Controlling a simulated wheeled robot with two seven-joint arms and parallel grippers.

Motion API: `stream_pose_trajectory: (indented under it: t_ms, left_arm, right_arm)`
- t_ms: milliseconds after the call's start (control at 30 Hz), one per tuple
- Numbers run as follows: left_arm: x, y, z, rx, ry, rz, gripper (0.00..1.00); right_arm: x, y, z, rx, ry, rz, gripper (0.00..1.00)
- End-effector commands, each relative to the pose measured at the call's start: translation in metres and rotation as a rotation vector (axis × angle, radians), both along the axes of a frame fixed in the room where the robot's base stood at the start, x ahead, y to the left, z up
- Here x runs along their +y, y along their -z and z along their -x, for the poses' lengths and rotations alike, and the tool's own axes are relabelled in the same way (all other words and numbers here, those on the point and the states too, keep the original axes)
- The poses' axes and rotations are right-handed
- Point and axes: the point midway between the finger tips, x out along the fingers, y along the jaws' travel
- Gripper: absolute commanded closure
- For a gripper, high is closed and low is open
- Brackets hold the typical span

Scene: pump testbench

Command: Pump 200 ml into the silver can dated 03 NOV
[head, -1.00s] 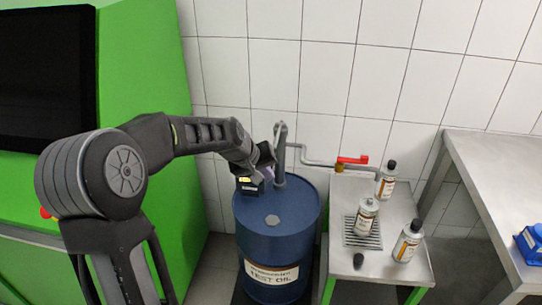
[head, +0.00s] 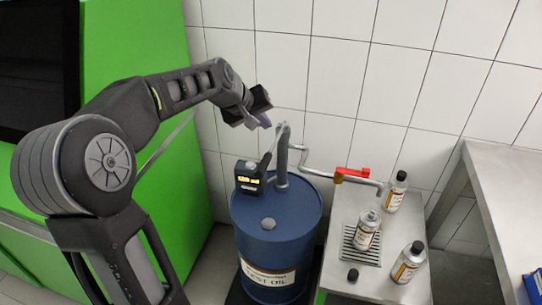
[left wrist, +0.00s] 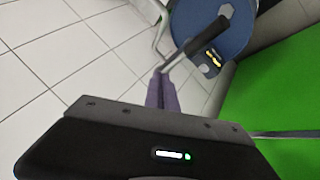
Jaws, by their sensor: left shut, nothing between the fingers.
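My left gripper (head: 265,121) is shut and empty, above and left of the pump's top. Its purple fingertips are together in the left wrist view (left wrist: 161,92). The hand pump (head: 282,158) stands on the blue drum (head: 277,228); its lever (head: 268,150) slants upward near a lit counter box (head: 249,178). The digits are too small to read. The pipe leads to a red-handled valve (head: 351,174) over the steel table. A silver can (head: 366,229) with its top uncapped stands on the grating below the spout. Two black-capped silver cans (head: 396,192) (head: 408,262) stand nearby. No date is legible.
A loose black cap (head: 352,275) lies on the small steel table (head: 376,282). A steel bench (head: 490,190) stands at right with a blue item (head: 533,287). A green cabinet (head: 150,150) is at left, and a tiled wall stands behind.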

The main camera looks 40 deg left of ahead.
Motion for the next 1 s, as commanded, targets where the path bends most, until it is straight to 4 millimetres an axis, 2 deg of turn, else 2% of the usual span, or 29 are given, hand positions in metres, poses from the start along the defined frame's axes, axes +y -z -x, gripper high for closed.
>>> stream_pose_trajectory:
  t_ms: [267, 467, 1000]
  left_arm:
    - [0.000, 0.001, 0.000, 0.000, 0.000, 0.000, 1.00]
    - [0.000, 0.010, 0.001, 0.000, 0.000, 0.000, 1.00]
    - [-0.002, 0.076, 0.007, 0.000, -0.001, -0.001, 1.00]
  right_arm:
    - [0.000, 0.000, 0.001, 0.002, -0.001, 0.000, 0.16]
    - [0.000, 0.007, 0.000, -0.001, -0.001, -0.002, 0.16]
    - [0.003, 0.057, -0.005, -0.017, -0.006, -0.013, 0.16]
